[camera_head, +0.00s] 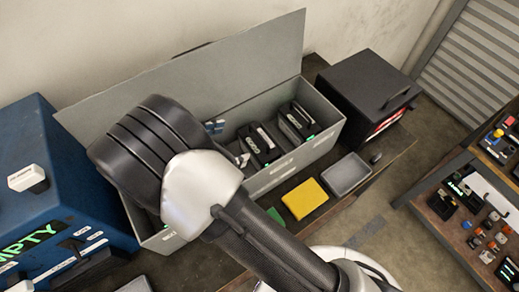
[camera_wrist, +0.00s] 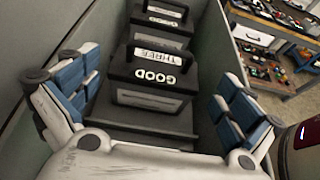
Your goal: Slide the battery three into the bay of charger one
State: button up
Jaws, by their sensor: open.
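Battery three (camera_wrist: 155,92), a dark block with a top handle and white "THREE" and "GOOD" labels, stands in the grey case (camera_head: 284,165). In the head view it appears to be the nearer dark block (camera_head: 257,148) beside my fingers. My gripper (camera_wrist: 155,85) is open, its blue-padded fingers on the left and right of the picture with the battery in the gap ahead. No finger visibly grips it. My arm hides the case's left part in the head view. Charger one cannot be identified by a readable name.
Another battery (camera_head: 300,120) stands beyond in the case. The raised lid (camera_head: 220,70) closes off the back. A blue unit marked "EMPTY" (camera_head: 60,170) stands left, a black handled box (camera_head: 365,88) right. A yellow pad (camera_head: 304,199) and grey tray (camera_head: 346,174) lie in front.

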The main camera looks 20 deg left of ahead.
aim_at(258, 133)
jog(key=b+x, duration=0.2)
jog(key=x, duration=0.7)
jog(key=shift+w+d+f, duration=0.15)
jog(key=shift+d, duration=0.2)
jog(key=shift+c, duration=0.6)
jog(key=c, duration=1.7)
jog(key=shift+a, duration=0.1)
jog(key=shift+c, duration=0.3)
